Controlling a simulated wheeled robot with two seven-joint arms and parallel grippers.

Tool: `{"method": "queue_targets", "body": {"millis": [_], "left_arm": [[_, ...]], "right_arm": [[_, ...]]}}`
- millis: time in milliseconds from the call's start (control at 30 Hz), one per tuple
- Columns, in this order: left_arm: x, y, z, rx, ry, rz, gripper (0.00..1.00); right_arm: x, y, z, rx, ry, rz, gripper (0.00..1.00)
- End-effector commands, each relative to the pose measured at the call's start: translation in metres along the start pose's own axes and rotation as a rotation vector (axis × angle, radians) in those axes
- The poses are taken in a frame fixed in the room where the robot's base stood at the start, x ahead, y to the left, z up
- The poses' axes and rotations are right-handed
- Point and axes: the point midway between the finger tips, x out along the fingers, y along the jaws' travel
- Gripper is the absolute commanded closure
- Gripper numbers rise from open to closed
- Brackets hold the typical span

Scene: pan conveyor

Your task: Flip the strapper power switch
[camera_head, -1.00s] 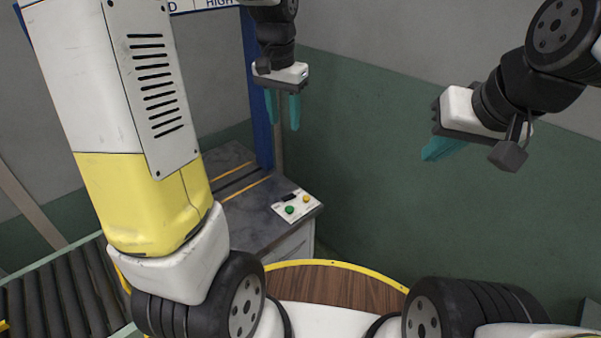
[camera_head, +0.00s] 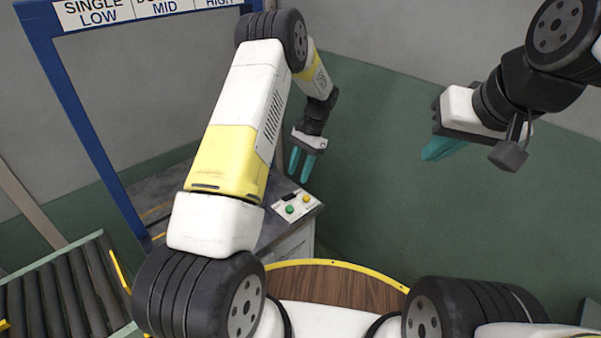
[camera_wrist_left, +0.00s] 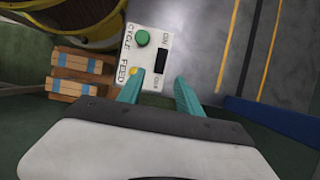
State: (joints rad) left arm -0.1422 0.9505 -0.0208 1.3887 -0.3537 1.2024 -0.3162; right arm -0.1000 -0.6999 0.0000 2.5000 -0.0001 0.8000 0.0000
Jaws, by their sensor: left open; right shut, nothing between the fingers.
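The strapper's control panel (camera_head: 279,210) is a white plate on the front corner of the grey machine top (camera_head: 265,236). It carries a black power switch (camera_head: 291,196), a green button (camera_head: 290,209) and a yellow button (camera_head: 306,199). In the left wrist view, the black switch (camera_wrist_left: 161,62) sits beside "ON" lettering, with the green button (camera_wrist_left: 142,38) and yellow button (camera_wrist_left: 135,71) alongside. My left gripper (camera_head: 299,177) is open and empty, pointing down above the panel; in the left wrist view its teal fingertips (camera_wrist_left: 158,80) straddle the switch's line. My right gripper (camera_head: 428,156) is shut and empty, far right.
A blue frame (camera_head: 80,120) with a SINGLE LOW / MID / HIGH sign (camera_head: 95,12) stands over the machine. A roller conveyor (camera_head: 60,295) lies at lower left. Wood blocks with blue bands (camera_wrist_left: 80,63) show in the wrist view. The green floor right of the panel is clear.

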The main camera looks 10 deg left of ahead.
Motion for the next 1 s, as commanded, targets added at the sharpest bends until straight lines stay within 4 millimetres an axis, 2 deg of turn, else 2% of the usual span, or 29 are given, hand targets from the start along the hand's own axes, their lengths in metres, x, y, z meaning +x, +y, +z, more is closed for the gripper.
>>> {"method": "queue_targets", "body": {"millis": [400, 533, 800, 867, 1000], "left_arm": [[0.062, 0.0, 0.001, -0.001, -0.001, 0.001, 0.58], [0.07, 0.0, 0.001, -0.001, 0.0, 0.001, 0.58], [0.071, 0.0, 0.001, -0.001, 0.002, 0.0, 0.58], [0.071, 0.0, 0.001, -0.002, 0.001, 0.0, 0.68], [0.071, 0.0, 0.001, -0.002, 0.001, 0.001, 0.95]], "right_arm": [[0.0, 0.0, 0.0, 0.0, 0.0, 0.0, 1.0], [0.0, 0.0, 0.0, 0.0, 0.0, 0.0, 1.0], [0.0, 0.0, 0.0, 0.0, 0.0, 0.0, 1.0], [0.0, 0.0, 0.0, 0.0, 0.0, 0.0, 1.0], [0.0, 0.0, 0.0, 0.0, 0.0, 0.0, 1.0]]}}
